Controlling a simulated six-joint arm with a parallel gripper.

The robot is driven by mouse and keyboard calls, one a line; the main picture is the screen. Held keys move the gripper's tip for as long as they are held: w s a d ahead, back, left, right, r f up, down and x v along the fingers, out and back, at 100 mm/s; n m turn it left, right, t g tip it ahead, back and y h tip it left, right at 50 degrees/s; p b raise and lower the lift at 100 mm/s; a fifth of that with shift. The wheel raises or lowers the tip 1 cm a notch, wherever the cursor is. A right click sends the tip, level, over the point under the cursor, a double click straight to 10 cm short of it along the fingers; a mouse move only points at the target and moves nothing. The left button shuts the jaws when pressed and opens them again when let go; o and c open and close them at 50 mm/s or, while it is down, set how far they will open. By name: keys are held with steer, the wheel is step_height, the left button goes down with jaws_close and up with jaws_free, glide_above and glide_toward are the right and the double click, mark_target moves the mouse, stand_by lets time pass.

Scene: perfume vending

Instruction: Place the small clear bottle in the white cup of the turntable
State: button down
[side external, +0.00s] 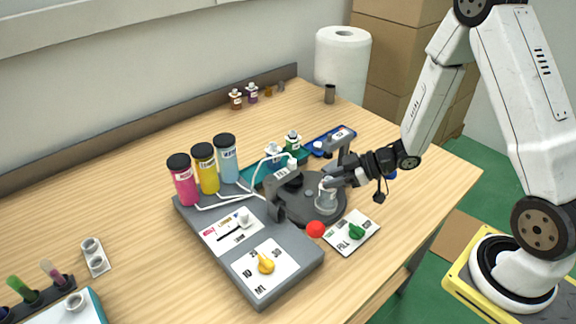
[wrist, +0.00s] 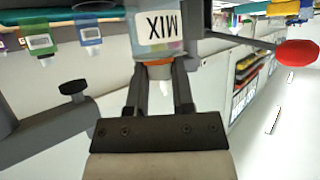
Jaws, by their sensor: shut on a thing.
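My gripper (side external: 332,181) is over the dark turntable (side external: 338,219), with its jaws shut on the small clear bottle (side external: 327,197). In the wrist view the bottle (wrist: 146,43) carries a white label reading MIX, upside down in the picture. The fingers (wrist: 160,84) close around its orange neck, and a white nozzle tip shows between them. In the side view the bottle looks upright at the turntable. I cannot clearly make out the white cup, nor whether the bottle's base rests in it.
A grey dispenser (side external: 290,254) with pink, yellow and blue containers stands left of the turntable. A red ball (side external: 316,229) and a green-knob panel (side external: 367,240) are in front. A teal rack (side external: 250,177) and a blue tray (side external: 318,148) lie behind. The table's right side is clear.

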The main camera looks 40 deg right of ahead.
steer(key=shift+f, duration=0.75)
steer(key=shift+f, duration=0.15)
steer(key=shift+c, duration=2.4)
jaws_free()
steer(key=shift+r, duration=0.2)
steer(key=v, duration=1.2)
